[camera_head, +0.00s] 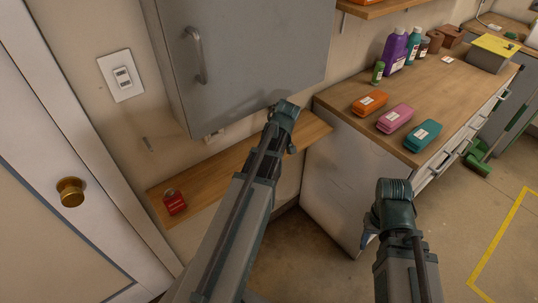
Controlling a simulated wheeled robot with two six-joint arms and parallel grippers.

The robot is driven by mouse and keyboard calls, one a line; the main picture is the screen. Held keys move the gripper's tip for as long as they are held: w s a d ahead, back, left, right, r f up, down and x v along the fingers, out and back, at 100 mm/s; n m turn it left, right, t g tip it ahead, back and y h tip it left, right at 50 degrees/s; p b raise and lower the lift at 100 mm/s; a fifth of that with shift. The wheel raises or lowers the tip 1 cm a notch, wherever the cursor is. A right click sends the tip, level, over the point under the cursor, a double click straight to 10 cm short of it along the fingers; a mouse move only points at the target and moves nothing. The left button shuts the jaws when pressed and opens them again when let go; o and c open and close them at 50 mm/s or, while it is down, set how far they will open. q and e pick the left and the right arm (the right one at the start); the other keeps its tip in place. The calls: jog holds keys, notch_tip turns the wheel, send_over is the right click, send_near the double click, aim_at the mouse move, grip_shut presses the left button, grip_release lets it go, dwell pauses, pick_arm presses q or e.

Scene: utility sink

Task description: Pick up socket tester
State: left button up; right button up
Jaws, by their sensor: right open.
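No object is clearly readable as the socket tester. Candidates are a small red item (174,201) with a dark top on the low wooden shelf at left, and the orange (369,103), pink (395,118) and teal (422,136) labelled cases in a row on the counter. My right gripper (369,238) is open, low in front of the counter's side panel, below and left of the teal case, touching none of these. My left gripper (290,128) is near the low shelf's right end, below the grey cabinet; its fingers are mostly hidden.
The grey wall cabinet (240,60) overhangs the low shelf (225,178). Several bottles, including a purple one (397,50), stand at the counter's back, with a yellow-topped box (492,54) farther right. A door (50,150) is at left. The floor at right is mostly open.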

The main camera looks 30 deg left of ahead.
pick_arm(q)
jog(key=shift+w+a+f, duration=0.1)
jog(key=shift+a+f, duration=0.05)
jog(key=shift+f, duration=0.4)
jog(key=shift+r, duration=0.1)
pick_arm(e)
jog(key=shift+f, duration=0.45)
pick_arm(q)
jog(key=shift+c, duration=0.2)
grip_shut()
jog(key=shift+r, duration=0.1)
pick_arm(e)
jog(key=shift+r, duration=0.1)
